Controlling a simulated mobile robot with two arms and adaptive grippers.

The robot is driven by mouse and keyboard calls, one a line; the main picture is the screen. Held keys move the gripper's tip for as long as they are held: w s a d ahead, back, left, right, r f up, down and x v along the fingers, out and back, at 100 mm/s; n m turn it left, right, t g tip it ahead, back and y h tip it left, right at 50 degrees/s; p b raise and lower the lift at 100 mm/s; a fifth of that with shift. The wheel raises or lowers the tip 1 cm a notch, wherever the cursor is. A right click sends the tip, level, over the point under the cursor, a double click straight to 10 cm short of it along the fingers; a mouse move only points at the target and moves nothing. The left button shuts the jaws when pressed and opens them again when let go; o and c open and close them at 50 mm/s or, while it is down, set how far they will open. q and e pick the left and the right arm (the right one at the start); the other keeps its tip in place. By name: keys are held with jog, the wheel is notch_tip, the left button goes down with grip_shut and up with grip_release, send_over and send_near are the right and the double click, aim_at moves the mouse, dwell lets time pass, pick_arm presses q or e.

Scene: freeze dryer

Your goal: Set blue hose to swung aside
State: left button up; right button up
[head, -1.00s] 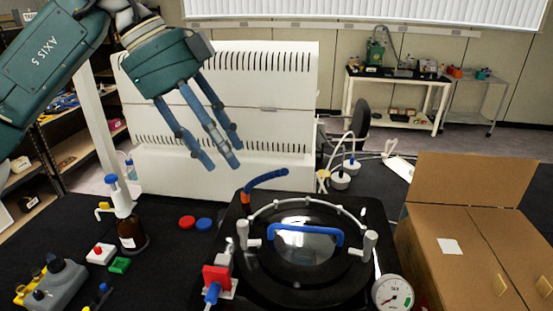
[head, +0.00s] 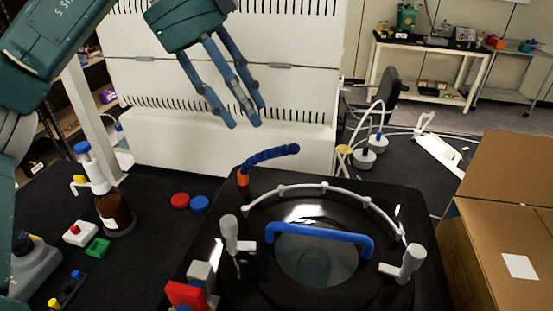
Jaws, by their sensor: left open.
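The blue hose (head: 270,155) is a short ribbed piece with an orange end (head: 243,182) at the back left corner of the black freeze dryer (head: 370,187). It rises from the orange end and bends right, its free end pointing toward the back right. A separate blue handle (head: 318,235) spans the round lid. My left gripper (head: 243,122) is open and empty, with its fingers pointing down above and behind the hose, apart from it. My right gripper is not in view.
A brown bottle with a dispenser (head: 113,208), red cap (head: 180,200) and blue cap (head: 200,203) stand left of the dryer. A white vented unit (head: 220,145) stands behind. A cardboard box (head: 500,240) is at the right.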

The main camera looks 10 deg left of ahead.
aim_at(272, 152)
pick_arm(q)
jog(key=x, duration=0.3)
jog(key=p+x, duration=0.1)
jog(key=x, duration=0.7)
jog(key=shift+w+a+p, duration=0.15)
jog(key=shift+w+p, duration=0.2)
jog(key=shift+w, duration=0.05)
jog(key=shift+f, duration=0.35)
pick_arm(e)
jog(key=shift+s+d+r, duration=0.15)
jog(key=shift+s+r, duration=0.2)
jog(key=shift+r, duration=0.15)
pick_arm(q)
jog(key=shift+c, duration=0.5)
grip_shut()
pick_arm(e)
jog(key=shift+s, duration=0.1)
